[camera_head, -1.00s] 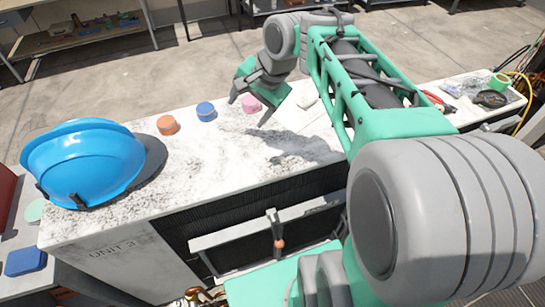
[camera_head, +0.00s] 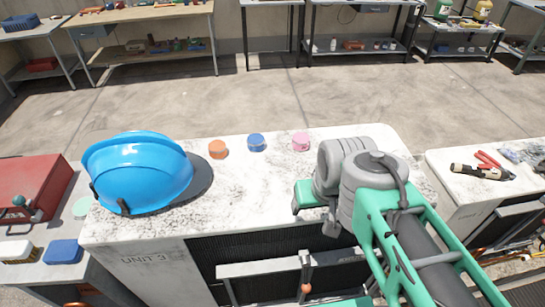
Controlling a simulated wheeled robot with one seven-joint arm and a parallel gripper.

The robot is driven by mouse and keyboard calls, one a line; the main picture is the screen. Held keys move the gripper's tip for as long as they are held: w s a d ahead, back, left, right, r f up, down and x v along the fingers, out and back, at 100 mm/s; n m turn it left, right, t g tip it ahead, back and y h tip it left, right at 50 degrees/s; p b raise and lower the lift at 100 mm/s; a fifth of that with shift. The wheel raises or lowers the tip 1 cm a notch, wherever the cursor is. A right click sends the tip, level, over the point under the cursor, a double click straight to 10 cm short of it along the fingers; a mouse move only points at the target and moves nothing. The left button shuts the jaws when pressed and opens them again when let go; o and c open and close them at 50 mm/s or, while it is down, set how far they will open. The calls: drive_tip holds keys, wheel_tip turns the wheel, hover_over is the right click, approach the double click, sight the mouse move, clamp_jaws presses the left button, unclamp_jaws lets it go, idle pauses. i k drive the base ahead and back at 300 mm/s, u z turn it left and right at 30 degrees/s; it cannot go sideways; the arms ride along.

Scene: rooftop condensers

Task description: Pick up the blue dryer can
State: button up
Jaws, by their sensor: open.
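The blue dryer can (camera_head: 256,143) is a short blue cylinder standing near the far edge of the white, stained top of the unit marked UNIT 3 (camera_head: 240,190). It stands between an orange can (camera_head: 218,149) on its left and a pink can (camera_head: 301,142) on its right, with gaps between them. My gripper (camera_head: 313,216) is open, pointing down over the right part of the unit's top. It is to the right of the blue can and nearer to me, apart from it. My arm partly hides the fingers.
A blue hard hat (camera_head: 138,172) sits at the left of the top. Left of the unit are a red case (camera_head: 35,185) and a blue box (camera_head: 64,252). On the right unit lie red-handled pliers (camera_head: 488,160) and a torch-like tool (camera_head: 476,172). The middle of the top is clear.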

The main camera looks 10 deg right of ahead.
sight(255, 141)
drive_tip(key=u, duration=0.05)
drive_tip(key=k, duration=0.5)
drive_tip(key=z, duration=1.25)
drive_tip(key=k, duration=0.6)
drive_tip(key=u, duration=1.25)
drive_tip(key=i, duration=1)
drive_tip(key=z, duration=0.05)
